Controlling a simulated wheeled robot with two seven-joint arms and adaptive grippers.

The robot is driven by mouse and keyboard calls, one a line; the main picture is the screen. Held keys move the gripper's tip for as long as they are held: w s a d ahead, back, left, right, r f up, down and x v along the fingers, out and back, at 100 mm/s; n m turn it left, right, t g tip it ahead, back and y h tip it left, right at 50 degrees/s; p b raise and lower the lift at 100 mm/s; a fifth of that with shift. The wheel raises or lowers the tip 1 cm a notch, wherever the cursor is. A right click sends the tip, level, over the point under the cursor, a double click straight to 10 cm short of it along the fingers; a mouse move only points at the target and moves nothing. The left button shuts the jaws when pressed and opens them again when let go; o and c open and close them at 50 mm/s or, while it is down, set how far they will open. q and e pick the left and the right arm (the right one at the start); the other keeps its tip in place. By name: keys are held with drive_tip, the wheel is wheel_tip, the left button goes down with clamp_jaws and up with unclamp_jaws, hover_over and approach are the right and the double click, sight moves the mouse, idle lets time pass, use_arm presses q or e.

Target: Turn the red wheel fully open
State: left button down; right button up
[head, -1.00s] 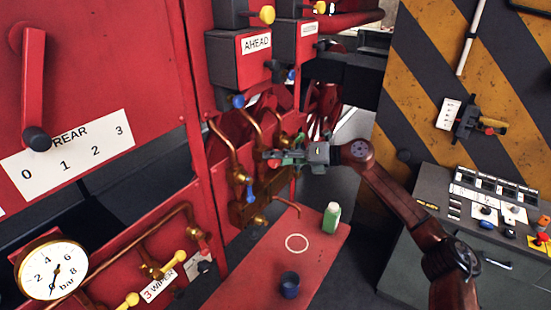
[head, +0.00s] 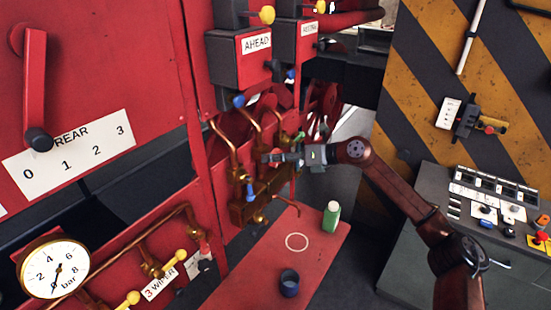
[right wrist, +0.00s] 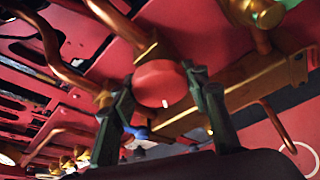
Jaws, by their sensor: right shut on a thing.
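The red wheel (right wrist: 158,83) is a small round red disc on the brass pipework, seen close in the right wrist view. The two dark fingers of my right gripper (right wrist: 158,100) stand on either side of it and are shut on its rim. In the head view my right gripper (head: 268,158) reaches in from the right to the brass valves, and its body mostly hides the wheel there. How far the wheel is turned cannot be told. My left gripper is not in view.
Brass pipes (head: 225,145) and a blue-handled valve (head: 249,191) surround the wheel closely. A green knob (head: 300,137) sits just above my gripper. Below, a red bench (head: 255,270) holds a green bottle (head: 331,216) and a dark blue cup (head: 289,283). A grey console (head: 420,180) stands at right.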

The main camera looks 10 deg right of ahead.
drive_tip(key=shift+f, duration=0.2)
drive_tip(key=o, duration=1.2)
drive_tip(key=shift+r, duration=0.1)
drive_tip(key=shift+c, duration=0.2)
drive_tip(key=v, duration=1.2)
